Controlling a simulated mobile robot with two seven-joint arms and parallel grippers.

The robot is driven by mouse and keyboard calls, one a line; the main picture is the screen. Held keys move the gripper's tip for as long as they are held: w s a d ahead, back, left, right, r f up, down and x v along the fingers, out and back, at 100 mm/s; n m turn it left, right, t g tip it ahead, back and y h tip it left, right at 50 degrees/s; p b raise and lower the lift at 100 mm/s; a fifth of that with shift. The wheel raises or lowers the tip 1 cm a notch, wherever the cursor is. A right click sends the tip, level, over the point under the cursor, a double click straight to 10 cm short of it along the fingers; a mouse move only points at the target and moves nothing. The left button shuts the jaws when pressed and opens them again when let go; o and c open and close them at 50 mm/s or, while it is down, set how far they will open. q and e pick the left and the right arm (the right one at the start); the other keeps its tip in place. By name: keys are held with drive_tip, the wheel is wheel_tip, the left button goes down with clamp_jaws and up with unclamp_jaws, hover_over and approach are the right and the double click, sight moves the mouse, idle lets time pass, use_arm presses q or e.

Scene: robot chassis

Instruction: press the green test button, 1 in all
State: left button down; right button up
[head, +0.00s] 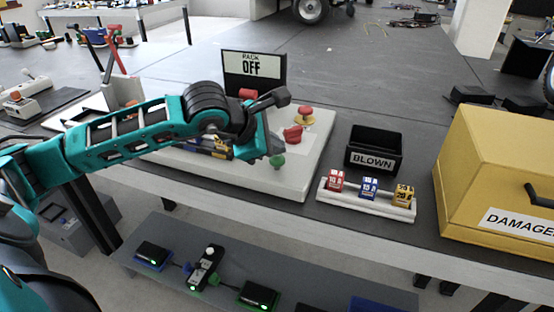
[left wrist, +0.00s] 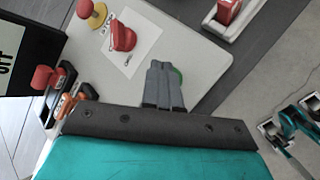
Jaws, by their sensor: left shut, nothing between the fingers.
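The green test button (head: 277,161) stands on the front right part of a white panel (head: 290,189), just below my left gripper in the head view. My left gripper (head: 276,147) is shut and empty, its fingertips over or at the button. In the left wrist view the shut fingers (left wrist: 165,82) cover most of the green button (left wrist: 177,76), and only its green edge shows beside them. I cannot tell whether the fingertips touch it. My right gripper is not in view.
A red switch (head: 293,134) and a red mushroom button on a yellow base (head: 304,115) sit behind the green button. A "PACK OFF" sign (head: 254,69) stands behind. Right are fuses on a white holder (head: 368,190), a "BLOWN" bin (head: 374,148) and a yellow "DAMAGED" box (head: 497,165).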

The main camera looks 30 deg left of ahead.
sight(274, 159)
use_arm(q)
drive_tip(key=shift+f+b, duration=0.65)
drive_tip(key=shift+b, duration=0.15)
idle(0.9)
drive_tip(key=shift+r, duration=0.15)
drive_tip(key=shift+r+p, duration=0.5)
drive_tip(key=shift+r, duration=0.4)
drive_tip(key=shift+r+p, duration=1.45)
drive_tip(key=shift+r, duration=1.1)
